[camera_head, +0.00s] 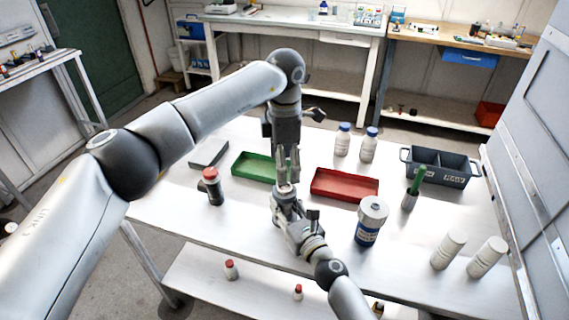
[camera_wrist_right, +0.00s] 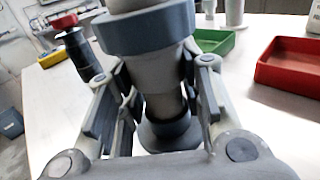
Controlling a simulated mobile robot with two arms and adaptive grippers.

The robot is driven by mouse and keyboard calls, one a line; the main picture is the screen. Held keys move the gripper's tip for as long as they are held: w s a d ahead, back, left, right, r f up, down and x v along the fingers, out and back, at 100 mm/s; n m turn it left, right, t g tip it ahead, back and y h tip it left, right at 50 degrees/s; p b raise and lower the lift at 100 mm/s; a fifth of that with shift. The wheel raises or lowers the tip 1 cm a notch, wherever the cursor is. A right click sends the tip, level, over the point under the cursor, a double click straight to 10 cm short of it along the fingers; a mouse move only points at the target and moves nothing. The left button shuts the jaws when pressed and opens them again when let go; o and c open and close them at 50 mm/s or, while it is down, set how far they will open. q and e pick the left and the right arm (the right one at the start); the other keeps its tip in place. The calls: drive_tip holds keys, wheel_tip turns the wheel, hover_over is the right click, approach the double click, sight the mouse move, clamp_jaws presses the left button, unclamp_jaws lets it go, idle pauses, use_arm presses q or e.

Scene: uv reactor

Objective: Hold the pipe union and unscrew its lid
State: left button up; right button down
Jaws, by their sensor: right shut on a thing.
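The pipe union (camera_wrist_right: 150,32) is a grey, pipe-like piece with a wide blue-grey collar and a dark flange lower down. It stands between the fingers of my right gripper (camera_wrist_right: 150,105) in the right wrist view. My right gripper is shut on it. In the head view it is small and pale (camera_head: 284,188), mostly hidden among the grippers at the middle of the table. My left gripper (camera_head: 287,172) points down from above, its fingertips close over the union. Whether they touch or grip it is unclear. I cannot make out the lid separately.
A green tray (camera_head: 240,177) and a red tray (camera_head: 314,190) lie behind the grippers. A red-capped dark bottle (camera_head: 215,194) stands left, a blue-labelled jar (camera_head: 368,232) right. Two white bottles (camera_head: 343,140), a dark divided crate (camera_head: 451,179) and white cylinders (camera_head: 449,248) stand around. The front left tabletop is clear.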

sight(285, 187)
use_arm(q)
drive_tip(key=m, duration=1.2)
drive_tip(key=shift+m, duration=0.3)
drive_tip(key=m, duration=0.4)
drive_tip(key=shift+m, duration=0.3)
drive_tip(key=m, duration=0.6)
drive_tip(key=shift+f, duration=4)
